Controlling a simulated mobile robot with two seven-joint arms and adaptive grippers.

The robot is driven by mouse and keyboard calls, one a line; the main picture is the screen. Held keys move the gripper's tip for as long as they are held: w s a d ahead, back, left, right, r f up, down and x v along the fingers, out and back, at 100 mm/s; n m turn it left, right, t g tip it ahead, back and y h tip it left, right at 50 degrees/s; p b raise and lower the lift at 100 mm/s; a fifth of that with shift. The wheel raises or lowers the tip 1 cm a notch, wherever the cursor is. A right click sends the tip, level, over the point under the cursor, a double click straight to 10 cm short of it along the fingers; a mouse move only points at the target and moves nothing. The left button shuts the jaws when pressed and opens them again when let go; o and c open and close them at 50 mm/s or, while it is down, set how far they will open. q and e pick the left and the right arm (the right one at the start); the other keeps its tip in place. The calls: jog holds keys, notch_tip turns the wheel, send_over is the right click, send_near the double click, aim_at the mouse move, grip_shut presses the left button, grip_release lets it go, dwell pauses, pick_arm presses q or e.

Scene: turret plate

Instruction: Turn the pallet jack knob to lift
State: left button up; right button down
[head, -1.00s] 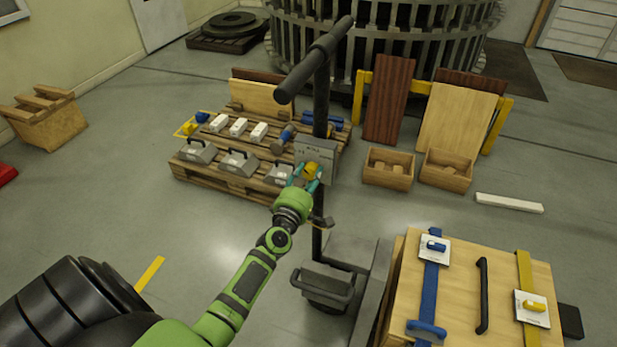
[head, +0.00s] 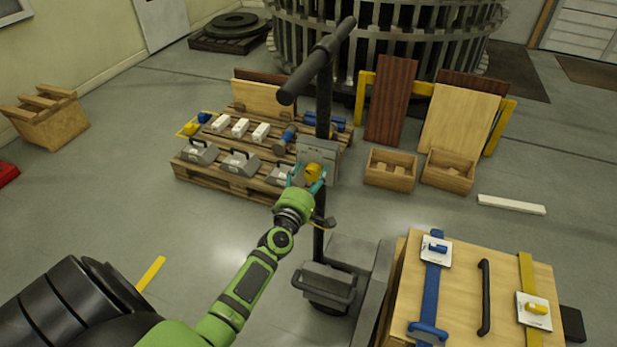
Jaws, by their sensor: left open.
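The pallet jack (head: 323,102) stands upright in the middle, with a black column and a T-shaped handle on top. A grey control plate (head: 330,150) is fixed to the column, with small lettering too small to read. The yellow knob (head: 313,171) sits on the lower part of this plate. My left gripper (head: 306,178) is open, its teal fingers on either side of and just below the knob. I cannot tell whether they touch it. My right gripper is not in view.
A wooden pallet (head: 228,178) with grey boxes and tools stands behind the jack. A wooden crate (head: 465,300) with blue and yellow straps is at the lower right.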

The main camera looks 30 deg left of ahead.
pick_arm(q)
jog(key=v, duration=1.2)
